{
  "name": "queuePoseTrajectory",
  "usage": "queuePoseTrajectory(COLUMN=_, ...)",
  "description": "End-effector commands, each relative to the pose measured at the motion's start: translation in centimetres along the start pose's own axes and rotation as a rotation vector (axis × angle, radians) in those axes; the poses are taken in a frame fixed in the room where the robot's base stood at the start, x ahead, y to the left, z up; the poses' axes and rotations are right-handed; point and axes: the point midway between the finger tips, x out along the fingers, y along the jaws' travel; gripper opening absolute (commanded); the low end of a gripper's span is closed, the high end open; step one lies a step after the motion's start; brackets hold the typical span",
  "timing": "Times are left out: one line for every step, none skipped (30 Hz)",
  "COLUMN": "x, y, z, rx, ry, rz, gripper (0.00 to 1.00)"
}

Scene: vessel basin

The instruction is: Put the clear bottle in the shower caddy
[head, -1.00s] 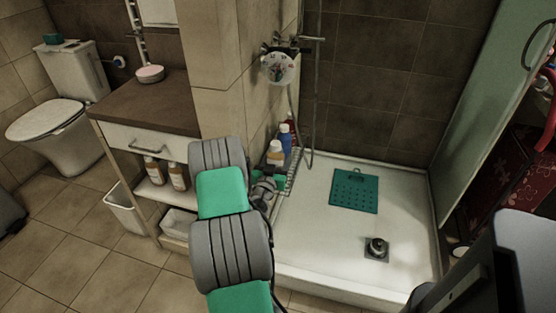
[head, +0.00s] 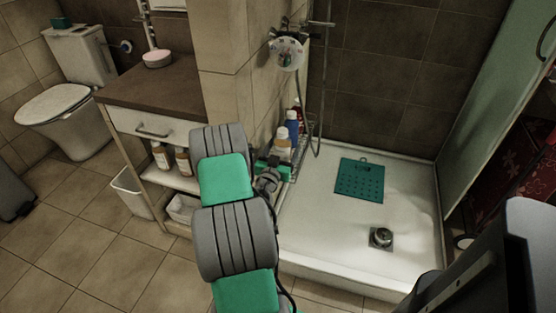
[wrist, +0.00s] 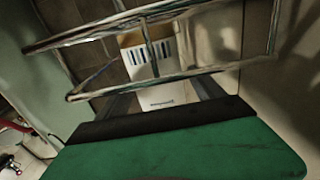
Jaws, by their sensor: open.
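A pale, clear-looking bottle with an amber part (head: 283,135) stands upright at the wire shower caddy (head: 305,133) in the shower corner, beside a blue bottle. In the wrist view, a bottle with a white label (wrist: 160,95) shows behind the caddy's wire rails (wrist: 170,78), between my fingers. I take it to be the same bottle. My gripper (wrist: 157,104) is open around its lower part. In the head view my gripper (head: 272,168) is at the caddy, partly hidden by my arm. The bottle's base and its support are hidden.
A blue bottle (head: 292,124) and a red bottle (head: 298,108) stand close by. The tiled wall and shower hose (head: 319,120) crowd the corner. A green mat (head: 360,180) and a drain (head: 381,238) lie on the otherwise clear shower tray (head: 320,235).

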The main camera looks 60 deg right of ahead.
Motion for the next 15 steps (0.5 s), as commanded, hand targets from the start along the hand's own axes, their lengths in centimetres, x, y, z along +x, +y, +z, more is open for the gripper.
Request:
queuePoseTrajectory(x=-1.4, y=-0.2, z=0.4, rx=-0.004, ry=0.000, rz=-0.005, gripper=0.77)
queuePoseTrajectory(x=-2.2, y=-0.2, z=0.4, rx=-0.004, ry=-0.001, rz=-0.005, gripper=0.77)
queuePoseTrajectory(x=-3.4, y=-0.2, z=0.4, rx=-0.003, ry=-0.001, rz=-0.006, gripper=0.77)
queuePoseTrajectory(x=-4.3, y=-0.2, z=0.4, rx=-0.003, ry=0.001, rz=-0.007, gripper=0.77)
queuePoseTrajectory(x=-4.9, y=-0.2, z=0.3, rx=-0.001, ry=0.002, rz=-0.006, gripper=0.77)
queuePoseTrajectory(x=-5.9, y=-0.2, z=0.4, rx=-0.001, ry=0.002, rz=-0.006, gripper=0.77)
queuePoseTrajectory(x=-6.6, y=-0.2, z=0.4, rx=0.000, ry=0.002, rz=-0.005, gripper=0.77)
queuePoseTrajectory(x=-7.2, y=-0.1, z=0.4, rx=-0.001, ry=0.003, rz=-0.005, gripper=0.77)
queuePoseTrajectory(x=-7.6, y=-0.1, z=0.2, rx=0.002, ry=0.004, rz=-0.004, gripper=0.77)
queuePoseTrajectory(x=-8.0, y=-0.1, z=0.2, rx=0.003, ry=0.005, rz=-0.003, gripper=0.77)
queuePoseTrajectory(x=-8.3, y=-0.1, z=0.2, rx=0.002, ry=0.005, rz=-0.003, gripper=0.77)
queuePoseTrajectory(x=-8.7, y=-0.1, z=0.1, rx=0.002, ry=0.004, rz=-0.003, gripper=0.77)
queuePoseTrajectory(x=-8.9, y=-0.1, z=0.1, rx=0.002, ry=0.004, rz=-0.002, gripper=0.77)
queuePoseTrajectory(x=-9.2, y=-0.1, z=0.1, rx=0.002, ry=0.004, rz=-0.001, gripper=0.77)
queuePoseTrajectory(x=-9.4, y=-0.1, z=0.1, rx=0.002, ry=0.004, rz=-0.001, gripper=0.77)
